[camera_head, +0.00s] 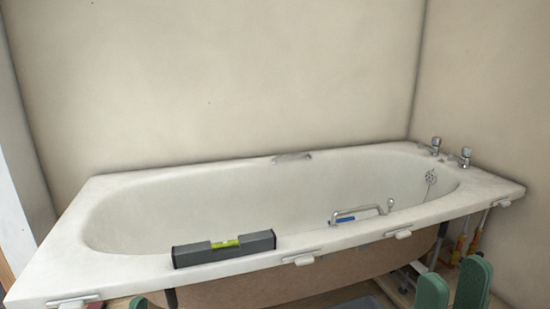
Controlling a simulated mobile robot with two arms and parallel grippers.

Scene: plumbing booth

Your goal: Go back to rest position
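My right gripper (452,284) shows at the bottom right, in front of the bathtub. Its two green fingers stand apart with nothing seen between them, so it is open. Of my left gripper, only a small green fingertip (138,303) shows at the bottom edge, below the tub's front rim. The rest of it is out of view, so its opening cannot be told. A dark grey spirit level (197,256) with a yellow-green vial lies along the front rim of the white bathtub (120,262). Neither gripper touches it.
A metal grab handle (350,211) with a blue part is at the tub's front inner side. Two taps (465,157) stand at the right end. Pipes (476,240) run below that end. Walls close in the back and right.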

